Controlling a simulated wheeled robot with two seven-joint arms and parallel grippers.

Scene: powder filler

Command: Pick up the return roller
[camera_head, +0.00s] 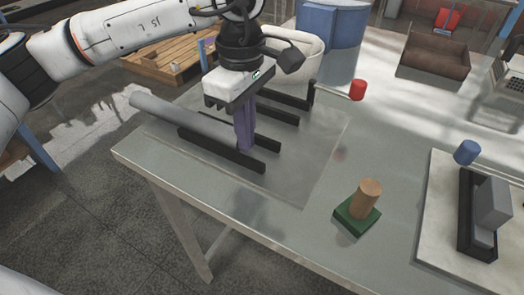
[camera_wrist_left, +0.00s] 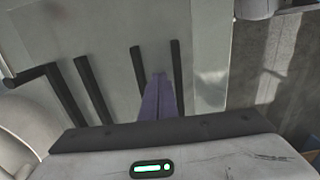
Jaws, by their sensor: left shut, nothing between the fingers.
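The return roller, a long grey cylinder (camera_head: 170,110), lies along the left part of the work table beside black bars. Its right end runs behind my left gripper in the head view. I cannot make it out in the wrist view. My left gripper (camera_head: 243,140) points down with its purple fingers together and empty. The fingertips are near the roller's right end, among the bars; I cannot tell if they touch anything. The fingers also show in the left wrist view (camera_wrist_left: 158,98). My right gripper is not in view.
Black bars (camera_head: 275,114) lie on a thin mat (camera_head: 312,165). A red cylinder (camera_head: 357,90), a tan cylinder (camera_head: 368,193) on a green base (camera_head: 352,217) and a blue cylinder (camera_head: 467,152) stand to the right. A white bin (camera_head: 303,42) is behind. The front table is clear.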

